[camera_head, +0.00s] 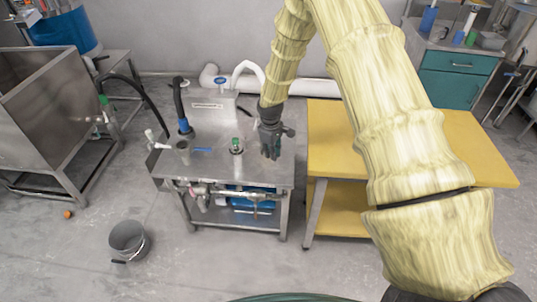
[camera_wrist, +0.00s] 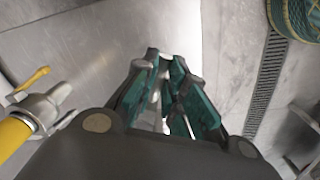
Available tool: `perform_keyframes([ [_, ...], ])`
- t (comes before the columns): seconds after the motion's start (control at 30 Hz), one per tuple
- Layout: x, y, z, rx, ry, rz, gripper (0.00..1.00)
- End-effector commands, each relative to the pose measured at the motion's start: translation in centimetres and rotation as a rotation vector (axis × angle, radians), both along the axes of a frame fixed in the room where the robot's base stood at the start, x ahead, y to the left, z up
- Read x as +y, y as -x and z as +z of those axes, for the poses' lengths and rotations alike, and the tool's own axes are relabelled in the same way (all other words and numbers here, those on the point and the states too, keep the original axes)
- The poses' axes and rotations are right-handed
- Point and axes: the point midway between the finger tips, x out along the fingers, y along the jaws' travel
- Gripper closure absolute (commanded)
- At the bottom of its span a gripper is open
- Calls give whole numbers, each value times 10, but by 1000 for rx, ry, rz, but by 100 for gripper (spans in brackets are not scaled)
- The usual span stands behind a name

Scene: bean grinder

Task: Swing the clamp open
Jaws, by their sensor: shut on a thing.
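My gripper (camera_head: 270,148) points down at the right end of a steel table (camera_head: 225,165). In the wrist view its teal-padded fingers (camera_wrist: 168,72) are close together, shut on a narrow pale metal piece (camera_wrist: 157,92). This piece looks like part of the clamp. Most of it is hidden by the fingers, so its shape and how far it is swung cannot be told. In the head view my gripper hides the clamp. A green-topped fitting (camera_head: 236,146) stands on the table just left of my gripper.
A yellow bench (camera_head: 425,140) stands close on the right of the steel table. A white hose (camera_head: 245,70) arches behind my gripper. A bucket (camera_head: 129,240) stands on the open floor.

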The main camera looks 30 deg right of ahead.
Motion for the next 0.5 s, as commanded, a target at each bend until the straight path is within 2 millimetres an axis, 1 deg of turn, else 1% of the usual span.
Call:
perform_keyframes([
  [0.2, -14, -8, 0, -2, -1, 104, 100],
  [0.5, -30, -19, 0, -2, -1, 244, 100],
])
